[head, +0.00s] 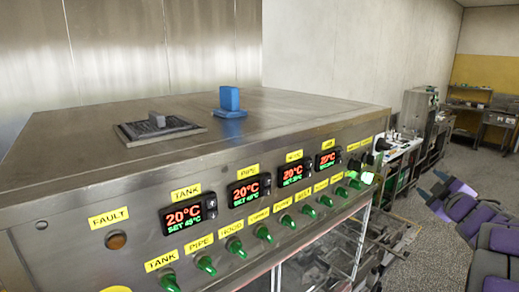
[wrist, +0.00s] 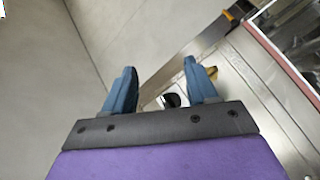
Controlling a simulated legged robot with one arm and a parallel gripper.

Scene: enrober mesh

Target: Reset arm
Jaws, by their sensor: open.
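My gripper (wrist: 160,68) is open in the wrist view, its two blue fingers apart with nothing held between them. Past the fingers are a metal edge, grey surfaces and a small dark round part. In the head view my purple arm is folded at the lower right, with the gripper (head: 432,187) at its left end, apart from the machine. The steel machine (head: 80,135) fills the left and middle of the head view.
The front panel has red displays (head: 184,217), green switches (head: 235,246) and yellow labels. Benches (head: 480,112) stand at the back right.

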